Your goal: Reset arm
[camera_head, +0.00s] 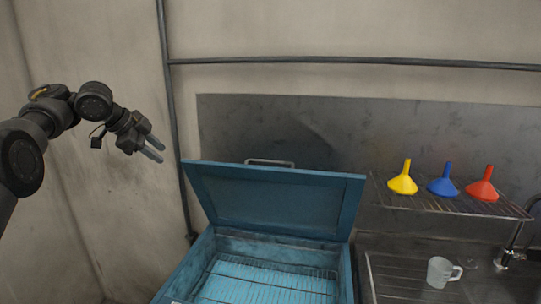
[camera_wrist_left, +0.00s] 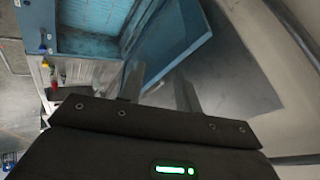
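My left arm comes in from the left in the head view. Its gripper (camera_head: 153,148) is raised in the air, left of and above the blue chest (camera_head: 205,248). Its two fingers point right and slightly down, with a gap between them and nothing held. In the left wrist view the fingers of the left gripper (camera_wrist_left: 158,90) stand apart and empty. The chest's lid (camera_head: 275,200) is tilted up and open; the lid also shows in the left wrist view (camera_wrist_left: 185,45). My right gripper is not in view.
Below is a white mug (camera_head: 439,272) near a tap (camera_head: 512,245). A wall pipe (camera_head: 169,110) runs behind the left gripper.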

